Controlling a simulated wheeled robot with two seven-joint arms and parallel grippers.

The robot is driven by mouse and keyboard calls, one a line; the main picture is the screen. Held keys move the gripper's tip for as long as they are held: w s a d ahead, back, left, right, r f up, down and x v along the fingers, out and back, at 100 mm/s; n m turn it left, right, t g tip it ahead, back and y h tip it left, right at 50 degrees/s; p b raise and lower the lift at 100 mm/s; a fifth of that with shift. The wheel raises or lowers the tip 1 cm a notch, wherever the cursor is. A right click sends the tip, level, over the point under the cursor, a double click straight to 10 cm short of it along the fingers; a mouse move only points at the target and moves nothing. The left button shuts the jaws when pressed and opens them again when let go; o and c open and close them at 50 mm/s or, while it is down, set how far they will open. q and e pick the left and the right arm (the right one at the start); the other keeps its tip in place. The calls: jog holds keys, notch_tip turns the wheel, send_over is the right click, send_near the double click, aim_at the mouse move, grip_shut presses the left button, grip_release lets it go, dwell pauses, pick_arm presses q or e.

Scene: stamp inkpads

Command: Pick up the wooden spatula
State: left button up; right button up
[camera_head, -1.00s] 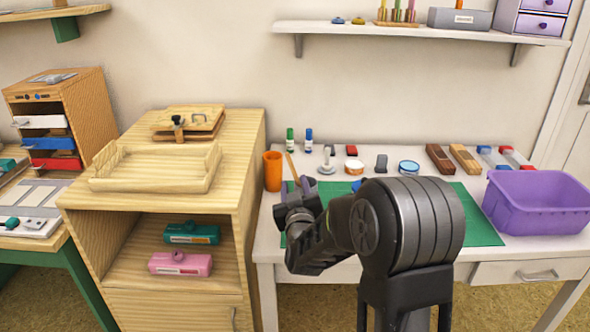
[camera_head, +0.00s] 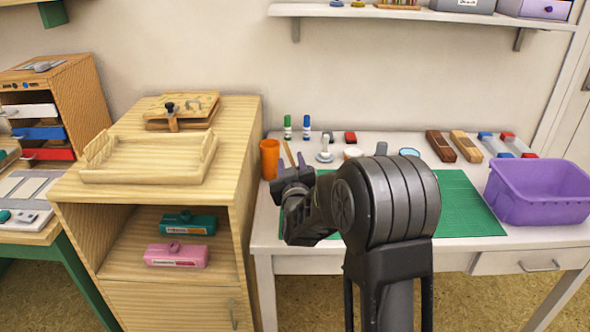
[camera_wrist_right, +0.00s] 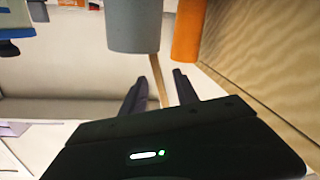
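The wooden spatula (camera_head: 288,153) shows as a thin, light-brown stick just beyond my right gripper (camera_head: 294,170) in the head view. In the right wrist view the spatula (camera_wrist_right: 157,82) runs between the two dark fingers of my right gripper (camera_wrist_right: 158,88). The fingers are apart, with a gap on each side of the stick. The lower part of the spatula is hidden behind the gripper body in the wrist view. My left gripper is in no view.
An orange cup (camera_head: 270,159) stands left of the spatula, and a grey cylinder (camera_wrist_right: 134,25) is close by in the wrist view. A wooden cabinet (camera_head: 246,180) borders the table on the left. A green mat (camera_head: 465,205) and purple bin (camera_head: 540,195) lie right.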

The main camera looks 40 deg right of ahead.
aim_at(291, 158)
jog(key=shift+w, duration=0.1)
jog(key=x, duration=0.5)
jog(key=shift+d, duration=0.15)
jog(key=shift+c, duration=0.6)
grip_shut()
dwell(0.3)
